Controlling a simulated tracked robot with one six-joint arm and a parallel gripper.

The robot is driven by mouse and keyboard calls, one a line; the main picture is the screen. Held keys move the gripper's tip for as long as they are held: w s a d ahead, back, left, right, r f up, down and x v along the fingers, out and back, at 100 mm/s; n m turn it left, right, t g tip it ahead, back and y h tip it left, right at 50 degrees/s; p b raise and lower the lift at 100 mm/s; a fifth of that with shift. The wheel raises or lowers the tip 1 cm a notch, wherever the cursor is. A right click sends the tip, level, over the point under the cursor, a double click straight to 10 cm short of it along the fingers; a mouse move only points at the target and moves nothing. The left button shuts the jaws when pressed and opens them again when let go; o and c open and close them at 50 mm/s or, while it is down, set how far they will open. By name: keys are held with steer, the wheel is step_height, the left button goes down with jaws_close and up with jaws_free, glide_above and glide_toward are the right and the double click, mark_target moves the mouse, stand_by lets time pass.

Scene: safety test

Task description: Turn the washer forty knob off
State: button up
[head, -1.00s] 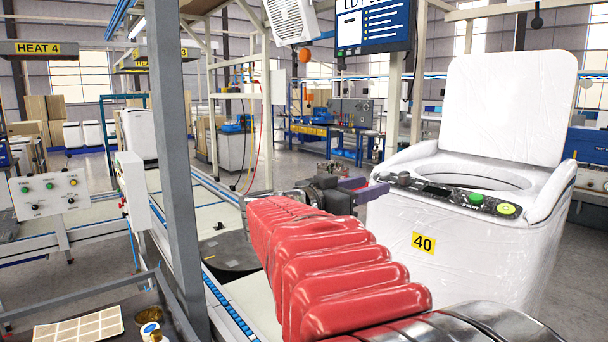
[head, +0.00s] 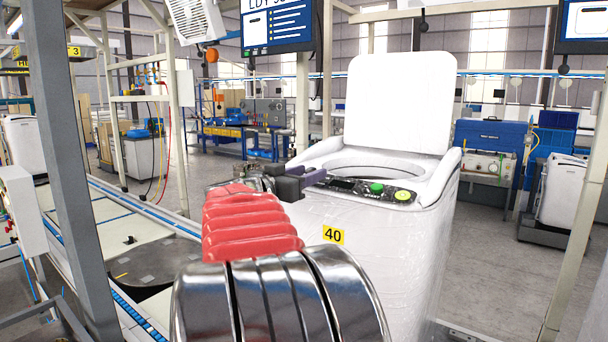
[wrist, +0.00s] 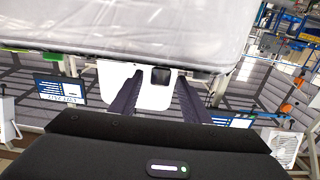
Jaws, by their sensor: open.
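The washer (head: 375,245) is white with a yellow label 40 (head: 333,235) on its front and its lid raised. Its dark control panel (head: 350,186) has a green button (head: 376,188) and a yellow-green button (head: 402,195). My gripper (head: 315,178) is at the panel's left end, open, its purple-grey fingers covering where the knob sits. The knob cannot be made out clearly in the head view. In the wrist view, my open gripper (wrist: 158,95) has a dark square block (wrist: 160,76) showing between its fingers; I cannot tell whether it is the knob or whether a finger touches it.
A grey post (head: 65,170) stands close at the left, beside a conveyor line (head: 150,215). A blue cabinet (head: 490,150) is behind the washer on the right. A beam (head: 575,220) stands further right. Grey floor (head: 490,270) is open right of the washer.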

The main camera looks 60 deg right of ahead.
steer(key=shift+c, duration=0.6)
steer(key=c, duration=0.9)
steer(key=shift+s+n+t, duration=0.15)
steer(key=shift+n+t, duration=0.55)
steer(key=shift+t, duration=0.1)
steer(key=shift+s+n+t, duration=0.1)
steer(key=shift+n+t, duration=1.5)
steer(key=shift+t, duration=0.2)
steer(key=shift+s+d+r+n+t+y, duration=0.1)
steer(key=shift+n+t+y, duration=0.3)
steer(key=shift+n+t, duration=0.5)
steer(key=shift+s+n+t+y, duration=0.1)
steer(key=shift+n+t+y, duration=0.3)
steer(key=shift+n+t, duration=0.45)
steer(key=o, duration=1)
